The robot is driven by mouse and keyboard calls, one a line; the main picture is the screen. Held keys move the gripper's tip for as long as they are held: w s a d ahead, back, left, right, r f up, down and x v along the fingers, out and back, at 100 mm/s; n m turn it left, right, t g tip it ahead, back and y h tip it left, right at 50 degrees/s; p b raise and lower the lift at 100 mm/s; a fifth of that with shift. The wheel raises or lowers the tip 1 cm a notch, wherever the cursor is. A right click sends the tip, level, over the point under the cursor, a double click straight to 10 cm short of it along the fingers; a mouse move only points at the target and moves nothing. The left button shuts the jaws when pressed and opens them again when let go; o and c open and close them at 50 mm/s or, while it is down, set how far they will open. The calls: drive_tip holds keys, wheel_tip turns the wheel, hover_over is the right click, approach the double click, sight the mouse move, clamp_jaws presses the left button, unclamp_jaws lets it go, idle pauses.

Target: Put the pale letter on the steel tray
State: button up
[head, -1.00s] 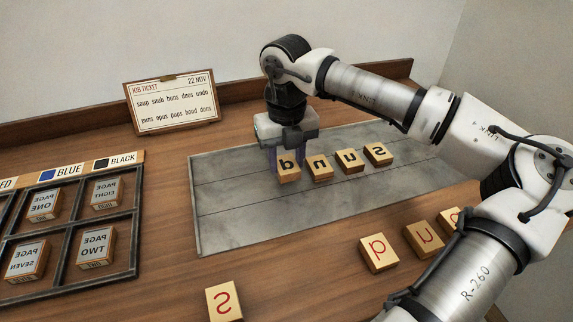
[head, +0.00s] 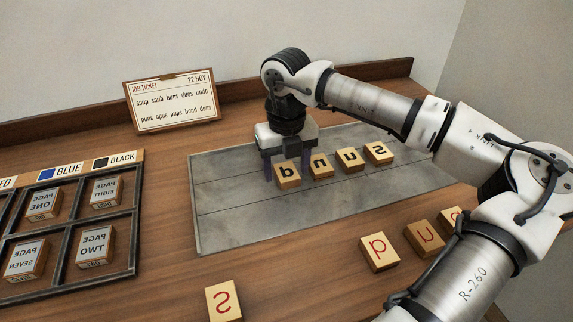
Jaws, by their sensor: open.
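The steel tray (head: 230,222) is a flat grey slab with seam lines, at the middle of the table. On it stands a slanting row of pale wooden letter blocks with black mirrored letters: one at the left end (head: 287,175), an n-like block (head: 317,166), a u-like block (head: 349,160) and an s-like block (head: 378,153). My gripper (head: 286,168) is open and low over the tray, with its fingers apart at either side of the left-end block. Whether they still touch it cannot be told.
Red-letter blocks lie on the wooden table: an s block (head: 224,300) at front, an a-like block (head: 379,252) and a u block (head: 425,238), with another partly hidden by my arm. A dark divided case (head: 75,237) holds page blocks at left. A job ticket (head: 170,100) stands behind.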

sight(287, 172)
wheel_tip(287, 172, up, 12)
drive_tip(key=shift+r, duration=0.15)
idle(0.3)
drive_tip(key=shift+s, duration=0.1)
